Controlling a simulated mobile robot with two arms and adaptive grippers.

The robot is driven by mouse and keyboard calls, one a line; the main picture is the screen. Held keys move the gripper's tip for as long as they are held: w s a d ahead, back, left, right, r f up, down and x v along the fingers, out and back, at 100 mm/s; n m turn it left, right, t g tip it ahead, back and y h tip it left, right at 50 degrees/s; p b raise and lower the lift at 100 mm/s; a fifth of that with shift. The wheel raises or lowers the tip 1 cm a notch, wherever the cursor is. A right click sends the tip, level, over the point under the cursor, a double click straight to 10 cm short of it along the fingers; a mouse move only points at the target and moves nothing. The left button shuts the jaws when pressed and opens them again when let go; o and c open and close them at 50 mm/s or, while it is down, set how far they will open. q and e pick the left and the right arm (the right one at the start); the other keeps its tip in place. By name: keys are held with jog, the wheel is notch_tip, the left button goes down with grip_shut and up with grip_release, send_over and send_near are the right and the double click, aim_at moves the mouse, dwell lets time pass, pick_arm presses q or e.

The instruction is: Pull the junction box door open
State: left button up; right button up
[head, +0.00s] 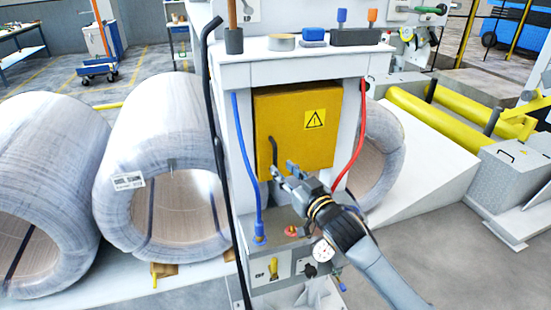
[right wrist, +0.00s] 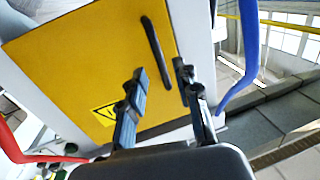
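The yellow junction box door (head: 290,128) with a black warning triangle is on the white machine column and looks shut. Its dark handle (head: 273,152) is a vertical bar at the door's lower left in the head view. In the right wrist view the handle (right wrist: 156,50) stands beyond the fingers. My right gripper (head: 283,171) is open, just in front of the handle's lower end. In the right wrist view the fingers of the gripper (right wrist: 160,80) are apart, with the handle's near end about between their tips. I cannot tell whether they touch it. My left gripper is not in view.
A blue hose (head: 247,170) runs down left of the door and a red hose (head: 353,140) down its right. A gauge (head: 322,251) and valves sit below. Wrapped coils (head: 150,120) stand at left. Small items rest on the top shelf (head: 290,55).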

aim_at(276, 163)
jog(key=shift+p+x, duration=0.35)
jog(key=shift+x, duration=2.4)
jog(key=shift+s, duration=0.1)
grip_shut()
